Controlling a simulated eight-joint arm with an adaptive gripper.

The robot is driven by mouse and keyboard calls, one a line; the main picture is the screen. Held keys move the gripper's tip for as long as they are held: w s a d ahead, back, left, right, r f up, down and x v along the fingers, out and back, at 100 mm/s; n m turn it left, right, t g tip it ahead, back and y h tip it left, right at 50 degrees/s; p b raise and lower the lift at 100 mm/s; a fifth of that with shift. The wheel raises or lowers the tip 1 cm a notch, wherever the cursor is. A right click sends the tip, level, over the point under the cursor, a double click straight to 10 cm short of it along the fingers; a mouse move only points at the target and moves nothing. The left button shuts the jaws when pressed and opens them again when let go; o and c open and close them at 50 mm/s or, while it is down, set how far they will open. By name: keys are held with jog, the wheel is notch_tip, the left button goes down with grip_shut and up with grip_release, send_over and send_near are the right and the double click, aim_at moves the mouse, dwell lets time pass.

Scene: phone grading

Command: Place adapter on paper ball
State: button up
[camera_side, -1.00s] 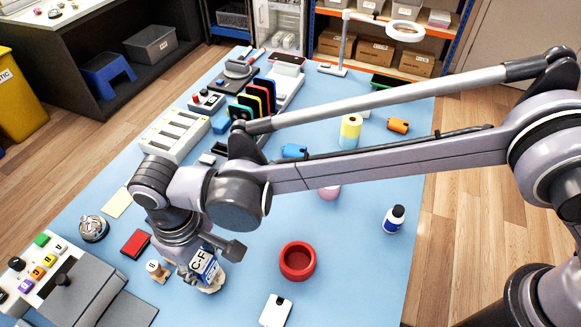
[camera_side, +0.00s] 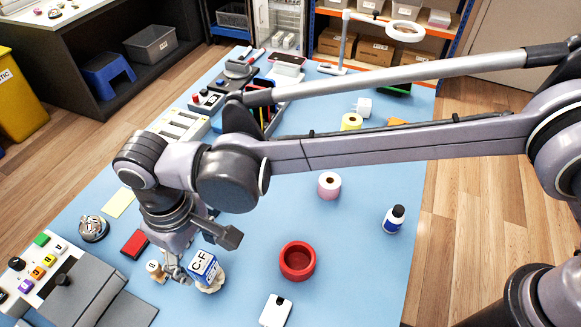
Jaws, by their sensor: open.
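The adapter seems to be the white-and-blue cube marked C-F (camera_side: 204,265). It sits slightly tilted on top of the crumpled cream paper ball (camera_side: 212,287) near the front of the table and appears to rest on it. The cube hides the upper part of the ball. My gripper (camera_side: 177,276) is open and empty, low over the table just left of the cube and apart from it. Its fingers are small in this view.
A wooden spool-like piece (camera_side: 155,269) stands close left of my gripper. A red bowl (camera_side: 297,261) is to the right, a white card-like item (camera_side: 275,311) in front, and a grey box (camera_side: 88,289) at front left. The blue table (camera_side: 350,260) is clear around the bowl.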

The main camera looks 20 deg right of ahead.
aim_at(201, 262)
notch_tip(201, 262, up, 8)
jog(key=w+d+r+m+t+y, duration=0.1)
jog(key=w+d+r, duration=0.15)
jog(key=d, duration=0.65)
jog(key=w+d+r+m+t, duration=0.1)
jog(key=w+d+r+m, duration=0.15)
jog(key=d, duration=0.65)
jog(key=w+d+r+m+t+y, duration=0.15)
jog(key=w+d, duration=0.25)
jog(key=d, duration=0.5)
jog(key=s+d+f+m+t, duration=0.1)
jog(key=s+d+f, duration=0.1)
jog(key=d, duration=0.6)
jog(key=s+d+f+m+t+h, duration=0.1)
jog(key=s+d+f, duration=0.1)
jog(key=s+d, duration=0.3)
jog(key=s+d+f+m+t+h, duration=0.1)
jog(key=s+d+f+m, duration=0.1)
jog(key=d, duration=0.9)
jog(key=shift+s+d+f+t, duration=0.3)
jog(key=shift+s+f+t, duration=0.1)
jog(key=shift+s, duration=0.4)
